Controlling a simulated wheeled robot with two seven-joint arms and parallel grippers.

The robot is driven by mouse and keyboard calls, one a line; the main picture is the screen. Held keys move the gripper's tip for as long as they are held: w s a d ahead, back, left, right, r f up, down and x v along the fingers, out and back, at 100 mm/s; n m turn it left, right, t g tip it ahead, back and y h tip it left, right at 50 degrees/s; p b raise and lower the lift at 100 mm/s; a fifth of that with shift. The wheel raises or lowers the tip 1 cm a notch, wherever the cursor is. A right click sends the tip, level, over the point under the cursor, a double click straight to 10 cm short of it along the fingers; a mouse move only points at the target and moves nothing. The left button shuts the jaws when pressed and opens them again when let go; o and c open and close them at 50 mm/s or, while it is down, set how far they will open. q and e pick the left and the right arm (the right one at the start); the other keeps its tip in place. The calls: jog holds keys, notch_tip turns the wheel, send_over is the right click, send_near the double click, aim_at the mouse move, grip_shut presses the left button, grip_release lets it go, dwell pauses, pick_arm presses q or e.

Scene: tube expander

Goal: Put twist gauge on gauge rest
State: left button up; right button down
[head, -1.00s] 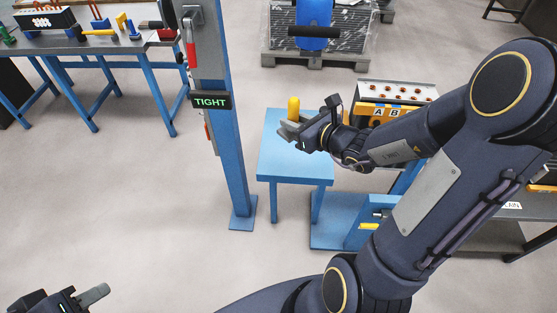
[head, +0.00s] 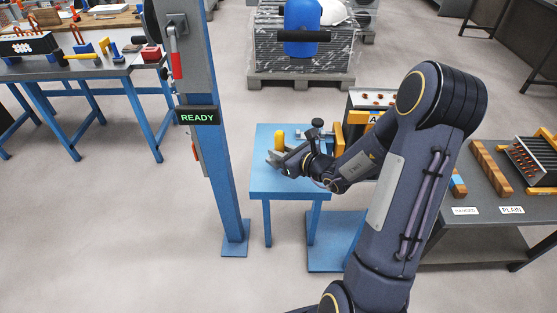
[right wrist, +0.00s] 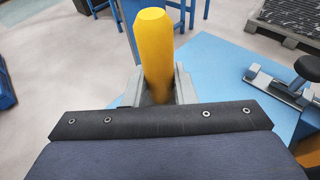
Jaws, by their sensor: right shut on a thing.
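My right gripper (head: 277,157) is shut on a yellow handle (head: 279,138), which I take to be the twist gauge's. In the right wrist view the yellow handle (right wrist: 155,45) stands up between the grey fingers (right wrist: 160,90); its lower end is hidden. The gripper is over the small blue table (head: 262,185); I cannot tell whether the gauge touches it. A grey fixture with a black knob (head: 317,124) is on the table's right side, also in the right wrist view (right wrist: 285,90). I cannot tell whether it is the gauge rest. My left gripper is out of view.
A blue post (head: 225,180) with a sign reading READY (head: 197,116) stands left of the table. A bench with tools (head: 80,72) is at the left. A dark table (head: 475,222) with wooden blocks is at the right. A pallet (head: 300,82) stands behind.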

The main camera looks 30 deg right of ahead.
jog(key=shift+w+a+f, duration=0.1)
jog(key=shift+w+f, duration=0.35)
jog(key=shift+f, duration=0.05)
notch_tip(320, 180, down, 3)
jog(key=shift+w+f, duration=0.15)
jog(key=shift+f+b, duration=0.2)
jog(key=shift+b, duration=0.25)
jog(key=c, duration=1.2)
grip_release()
